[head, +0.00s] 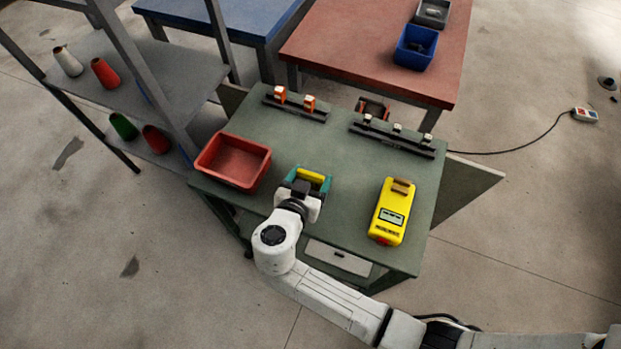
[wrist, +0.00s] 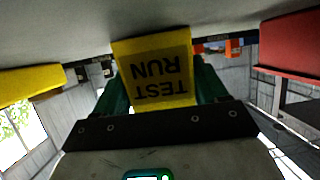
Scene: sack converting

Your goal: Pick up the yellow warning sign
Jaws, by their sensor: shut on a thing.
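The yellow warning sign (head: 311,176) is between the teal fingers of my gripper (head: 308,183), over the front middle of the green worktable (head: 318,142). In the wrist view the sign (wrist: 155,68) fills the space between the two fingers (wrist: 158,88). It reads "TEST RUN" upside down in dark letters on a darker panel. My gripper is shut on the sign, with a finger at each side. The fingers and wrist hide part of the sign in the head view. I cannot tell whether its lower edge touches the tabletop.
A red bin (head: 207,160) stands left of my gripper and a yellow handheld device (head: 392,212) lies to the right. Two dark racks (head: 295,106) (head: 398,139) with small items stand at the back. The tabletop between them is clear. A grey shelf (head: 160,75) stands left.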

